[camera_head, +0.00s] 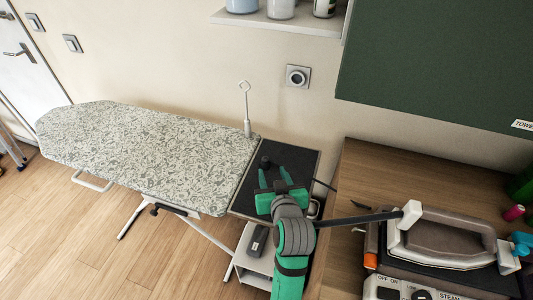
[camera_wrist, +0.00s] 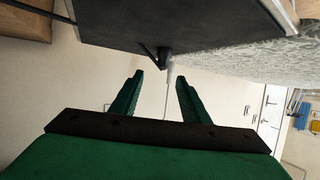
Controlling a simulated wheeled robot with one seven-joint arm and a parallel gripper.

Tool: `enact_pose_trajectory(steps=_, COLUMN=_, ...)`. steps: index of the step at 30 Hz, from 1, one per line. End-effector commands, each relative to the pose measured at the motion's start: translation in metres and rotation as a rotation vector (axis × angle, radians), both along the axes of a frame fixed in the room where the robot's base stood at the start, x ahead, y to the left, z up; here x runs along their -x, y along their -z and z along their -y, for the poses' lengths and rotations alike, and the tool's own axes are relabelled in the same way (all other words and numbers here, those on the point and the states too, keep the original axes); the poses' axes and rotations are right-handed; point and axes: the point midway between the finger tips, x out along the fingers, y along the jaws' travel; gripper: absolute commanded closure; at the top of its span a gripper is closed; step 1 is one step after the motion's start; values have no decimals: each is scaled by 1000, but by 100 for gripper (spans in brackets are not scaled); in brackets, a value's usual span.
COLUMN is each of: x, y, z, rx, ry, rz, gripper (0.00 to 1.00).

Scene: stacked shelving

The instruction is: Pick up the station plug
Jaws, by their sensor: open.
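A small dark knob-like piece, which looks like the station plug (camera_head: 265,161), is at the far part of the black rest plate at the end of the ironing board. In the wrist view the dark piece (camera_wrist: 165,57) shows just beyond my fingertips, roughly in line with the gap between them. My gripper (camera_head: 272,173) is over the black plate, its green fingers apart and pointing toward the dark piece. In the wrist view my gripper (camera_wrist: 160,77) is open with nothing between its fingers. Whether the fingers touch the piece cannot be told.
The patterned ironing board (camera_head: 150,148) lies to the left, with an upright cord holder (camera_head: 246,105) at its end. A wall socket (camera_head: 298,76) is behind. A wooden counter (camera_head: 400,170) with a steam iron (camera_head: 445,238) is to the right. A shelf (camera_head: 280,22) and green cabinet (camera_head: 440,60) hang above.

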Motion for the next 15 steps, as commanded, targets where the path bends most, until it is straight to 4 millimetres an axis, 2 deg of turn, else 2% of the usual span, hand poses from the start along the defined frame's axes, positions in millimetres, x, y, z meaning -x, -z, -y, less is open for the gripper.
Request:
enact_pose_trajectory(steps=10, x=-39, y=17, z=1, rx=-1, ry=11, rz=-1, gripper=58)
enact_pose_trajectory(steps=15, x=-50, y=21, z=-2, rx=-1, ry=11, rz=0, gripper=58)
